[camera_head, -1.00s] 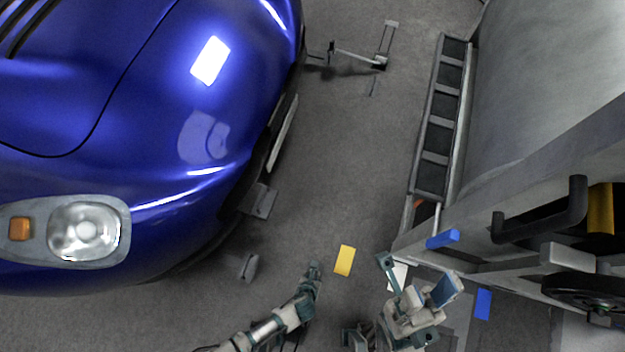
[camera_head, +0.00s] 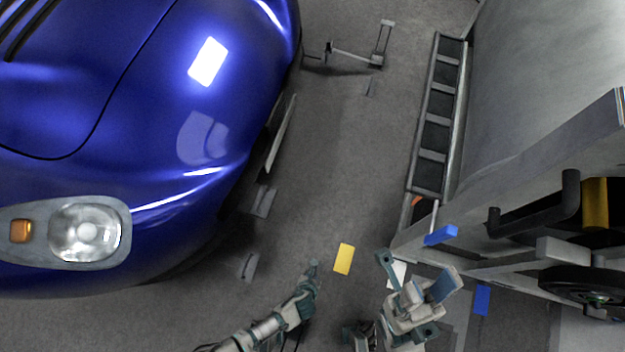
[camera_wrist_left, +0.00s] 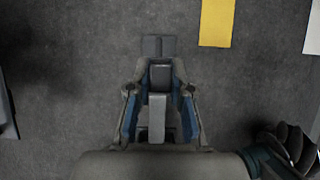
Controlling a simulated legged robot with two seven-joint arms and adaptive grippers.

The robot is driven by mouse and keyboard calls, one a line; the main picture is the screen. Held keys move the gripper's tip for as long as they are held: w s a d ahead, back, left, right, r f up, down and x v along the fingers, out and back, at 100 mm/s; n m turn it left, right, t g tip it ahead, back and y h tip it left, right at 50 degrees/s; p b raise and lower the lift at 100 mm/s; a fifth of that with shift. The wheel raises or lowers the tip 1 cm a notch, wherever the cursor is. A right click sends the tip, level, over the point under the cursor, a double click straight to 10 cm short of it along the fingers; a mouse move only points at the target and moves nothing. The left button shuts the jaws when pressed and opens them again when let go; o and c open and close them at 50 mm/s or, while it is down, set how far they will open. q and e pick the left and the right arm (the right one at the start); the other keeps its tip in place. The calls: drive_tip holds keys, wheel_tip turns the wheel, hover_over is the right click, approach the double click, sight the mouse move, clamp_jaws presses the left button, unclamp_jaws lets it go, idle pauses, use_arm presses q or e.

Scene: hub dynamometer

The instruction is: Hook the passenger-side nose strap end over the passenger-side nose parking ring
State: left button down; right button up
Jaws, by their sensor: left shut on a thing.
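My left gripper (camera_head: 313,268) is low over the floor, right of the blue car's nose (camera_head: 225,150) and apart from it. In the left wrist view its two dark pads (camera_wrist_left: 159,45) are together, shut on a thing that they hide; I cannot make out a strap. My right gripper (camera_head: 416,275) is open, its fingers spread, with nothing seen between them. Two small grey pieces, one nearer the bumper (camera_head: 263,202) and one lower (camera_head: 249,267), stand on the floor beside the nose. I cannot tell whether either is the parking ring.
A yellow floor patch (camera_head: 344,258) lies between my grippers. A long dark framed rack (camera_head: 433,135) and a large grey machine (camera_head: 545,80) stand at the right. A thin metal stand (camera_head: 355,55) is at the back. The floor between car and rack is mostly clear.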

idle(0.4)
use_arm(q)
drive_tip(key=shift+f, duration=0.15)
idle(0.6)
drive_tip(key=shift+f, duration=1)
drive_tip(key=shift+f, duration=0.1)
drive_tip(key=shift+f+b, duration=0.3)
drive_tip(key=shift+f, duration=0.1)
drive_tip(key=c, duration=1)
unclamp_jaws()
